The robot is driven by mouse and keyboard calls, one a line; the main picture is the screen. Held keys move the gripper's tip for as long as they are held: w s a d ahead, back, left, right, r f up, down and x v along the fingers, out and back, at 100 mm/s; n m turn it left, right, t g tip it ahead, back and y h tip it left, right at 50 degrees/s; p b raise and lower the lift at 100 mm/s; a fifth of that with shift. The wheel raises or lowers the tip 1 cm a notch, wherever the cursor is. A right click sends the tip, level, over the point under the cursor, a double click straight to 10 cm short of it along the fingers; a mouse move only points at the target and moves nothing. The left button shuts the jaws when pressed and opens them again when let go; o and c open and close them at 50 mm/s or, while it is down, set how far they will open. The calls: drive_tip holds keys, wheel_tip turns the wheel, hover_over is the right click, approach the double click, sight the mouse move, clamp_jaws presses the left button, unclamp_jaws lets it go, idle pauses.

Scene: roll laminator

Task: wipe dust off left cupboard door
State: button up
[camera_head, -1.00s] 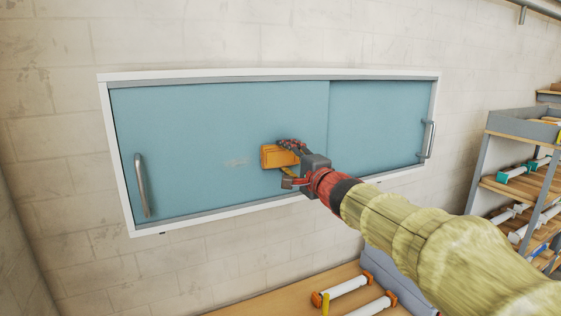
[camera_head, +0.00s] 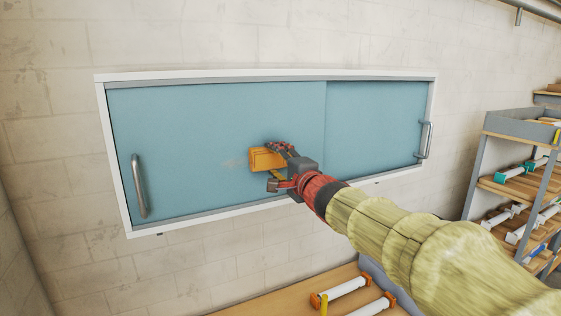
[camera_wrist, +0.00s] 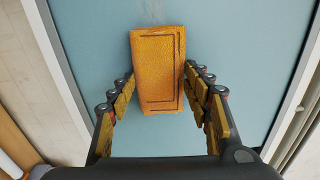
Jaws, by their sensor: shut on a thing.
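The left cupboard door (camera_head: 190,130) is a blue sliding panel with a grey vertical handle (camera_head: 139,186) near its left edge. A faint pale dust patch (camera_head: 234,164) shows low on the door, just left of the block. My gripper (camera_head: 272,162) is shut on an orange sponge-like block (camera_head: 262,158) and holds it at the door's lower right part. In the wrist view the block (camera_wrist: 158,70) sits between the two jointed fingers against the blue surface, with a pale smudge (camera_wrist: 152,12) beyond its far end. I cannot tell whether the block touches the door.
The right cupboard door (camera_head: 375,125) has a handle (camera_head: 424,140) at its right edge. A white frame (camera_head: 112,160) surrounds both doors. Below is a wooden table (camera_head: 285,302) with white rolls (camera_head: 345,290). A shelf rack (camera_head: 500,185) stands at right.

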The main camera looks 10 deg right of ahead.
sight(225, 172)
drive_tip(key=shift+s+a+f+b, duration=0.2)
drive_tip(key=shift+s+a+b, duration=0.3)
drive_tip(key=shift+a, duration=0.6)
drive_tip(key=shift+s+a+f+b, duration=0.2)
drive_tip(key=shift+a+b, duration=0.45)
drive_tip(key=shift+a, duration=0.45)
drive_tip(key=shift+s+a+f+b, duration=0.25)
drive_tip(key=shift+a+b, duration=0.35)
drive_tip(key=shift+a, duration=0.5)
drive_tip(key=shift+s+a+f+b, duration=0.1)
drive_tip(key=shift+s+a+b, duration=0.05)
drive_tip(key=shift+a+b, duration=0.4)
drive_tip(key=shift+s+a+f+b, duration=0.1)
drive_tip(key=shift+a+b, duration=0.25)
drive_tip(key=shift+b, duration=0.25)
drive_tip(key=shift+s+a+b, duration=0.2)
drive_tip(key=shift+a+b, duration=0.45)
drive_tip(key=shift+b, duration=0.35)
drive_tip(key=shift+a, duration=0.1)
drive_tip(key=b, duration=0.1)
drive_tip(key=a+b, duration=0.1)
drive_tip(key=b, duration=0.1)
drive_tip(key=shift+s+a+f, duration=0.25)
drive_tip(key=shift+a+b, duration=0.3)
drive_tip(key=shift+b, duration=0.9)
drive_tip(key=shift+s+a+f+b, duration=0.1)
drive_tip(key=shift+a+b, duration=0.15)
drive_tip(key=shift+b, duration=0.4)
